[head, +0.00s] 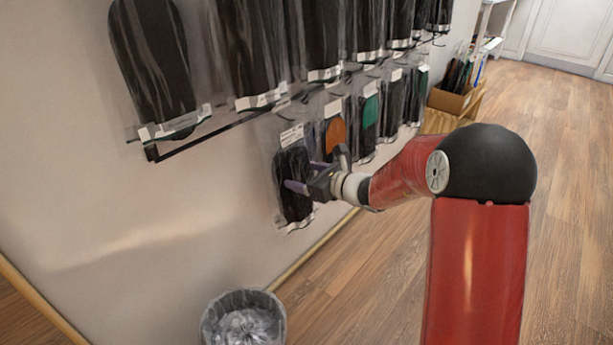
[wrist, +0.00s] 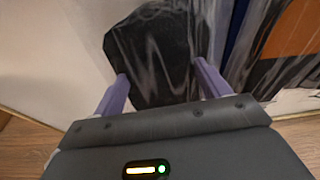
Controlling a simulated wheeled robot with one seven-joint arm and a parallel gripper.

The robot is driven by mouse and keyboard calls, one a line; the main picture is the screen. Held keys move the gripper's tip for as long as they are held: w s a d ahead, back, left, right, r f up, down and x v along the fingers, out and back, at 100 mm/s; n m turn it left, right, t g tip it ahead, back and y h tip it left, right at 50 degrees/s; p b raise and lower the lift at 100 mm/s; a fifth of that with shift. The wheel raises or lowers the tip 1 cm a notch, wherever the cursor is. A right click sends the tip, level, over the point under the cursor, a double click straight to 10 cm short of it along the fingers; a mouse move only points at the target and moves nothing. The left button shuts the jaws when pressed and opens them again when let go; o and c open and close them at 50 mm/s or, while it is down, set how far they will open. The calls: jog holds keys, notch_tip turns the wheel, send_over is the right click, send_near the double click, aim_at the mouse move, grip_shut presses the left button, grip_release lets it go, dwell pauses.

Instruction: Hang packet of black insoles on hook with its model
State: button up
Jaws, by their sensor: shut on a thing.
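A clear packet of black insoles (head: 293,172) with a white label at its top is at the lower left end of the lower row on the wall. My gripper (head: 305,180) is at this packet, with one finger across its front. In the wrist view the packet (wrist: 158,50) fills the space between the two purple fingers of my gripper (wrist: 160,88), and they are shut on it. The packet hangs about upright close to the wall. Its hook and the contact of its top with any hook cannot be made out.
A packet with an orange insole (head: 335,134) and one with a green insole (head: 370,112) hang just right of it. Larger black insole packets (head: 152,60) hang above on a dark rail (head: 185,146). A lined waste bin (head: 243,318) stands below; a cardboard box (head: 455,99) is farther back.

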jog(key=shift+f+b, duration=0.1)
jog(key=shift+b, duration=0.2)
dwell(0.4)
jog(key=o, duration=1.1)
jog(key=v, duration=0.7)
jog(key=s+r+n+g+h+p, duration=0.1)
jog(key=s+r+n+g+h, duration=0.15)
jog(key=s+n, duration=0.6)
jog(key=s+r+n+g+h+p, duration=0.1)
jog(key=s+r+n+g, duration=0.4)
jog(key=s, duration=0.6)
jog(key=shift+s+d+r+n+t+h+p, duration=0.2)
jog(key=shift+s+d+n+t+h, duration=0.4)
jog(key=shift+s+d+n+h, duration=1.1)
jog(key=shift+s+d+r+n+t+h+p, duration=0.15)
jog(key=shift+s+d+n+t+h, duration=0.7)
jog(key=shift+s+d+n, duration=1.6)
jog(key=shift+s+d+r+n+t+h+p, duration=0.15)
jog(key=shift+s+d+n+t+h, duration=0.25)
jog(key=shift+s+d+n+h, duration=1.6)
